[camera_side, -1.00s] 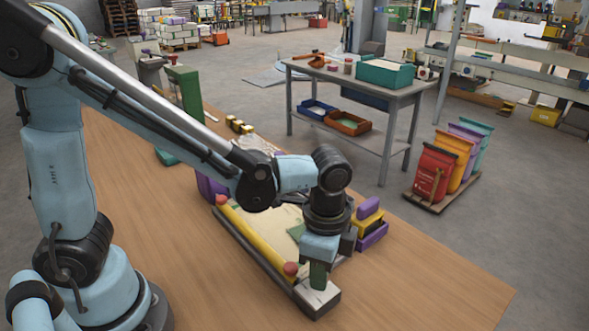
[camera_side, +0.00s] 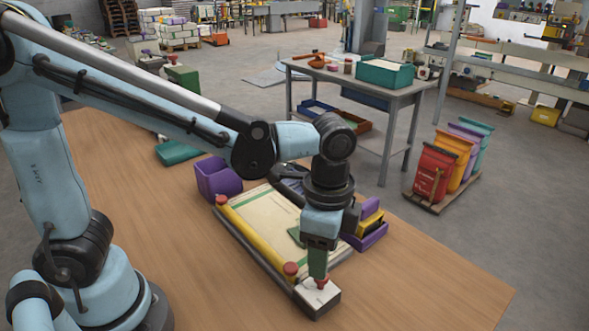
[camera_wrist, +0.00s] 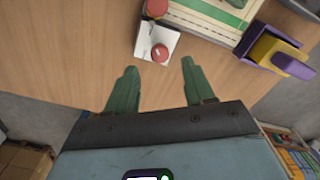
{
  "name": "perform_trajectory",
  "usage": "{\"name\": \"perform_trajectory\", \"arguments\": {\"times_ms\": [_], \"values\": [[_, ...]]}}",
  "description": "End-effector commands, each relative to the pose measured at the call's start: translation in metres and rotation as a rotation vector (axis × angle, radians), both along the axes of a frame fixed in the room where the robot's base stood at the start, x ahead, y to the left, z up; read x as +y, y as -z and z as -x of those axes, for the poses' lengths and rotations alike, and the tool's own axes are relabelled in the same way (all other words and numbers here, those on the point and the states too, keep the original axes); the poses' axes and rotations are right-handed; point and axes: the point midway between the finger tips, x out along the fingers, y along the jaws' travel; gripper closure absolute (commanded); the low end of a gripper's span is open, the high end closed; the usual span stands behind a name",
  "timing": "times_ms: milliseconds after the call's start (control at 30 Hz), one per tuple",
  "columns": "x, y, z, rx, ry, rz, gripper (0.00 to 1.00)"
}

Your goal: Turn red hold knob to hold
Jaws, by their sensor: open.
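The red hold knob (camera_side: 323,283) sits on a white block (camera_side: 316,299) at the near end of the tray in the side view. In the wrist view the red knob (camera_wrist: 160,53) shows as a round cap on the white block (camera_wrist: 154,35), just ahead of the gap between my fingertips. My gripper (camera_side: 318,276) points down over the block. Its green fingers (camera_wrist: 158,68) are open with nothing between them, and the knob looks clear of both. The knob's turn angle is too small to tell.
A yellow roller (camera_side: 255,237) with red end caps runs along the tray, beside a pale sack (camera_side: 262,210). The front right of the table is clear.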

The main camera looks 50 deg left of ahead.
Motion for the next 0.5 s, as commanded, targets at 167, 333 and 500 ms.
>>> {"name": "perform_trajectory", "arguments": {"times_ms": [167,333,500], "values": [[0.000,-0.029,0.001,0.000,0.000,0.000,0.47],[0.000,-0.053,0.000,0.000,0.000,0.000,0.47],[0.000,-0.069,0.000,0.000,0.001,0.000,0.47]]}}
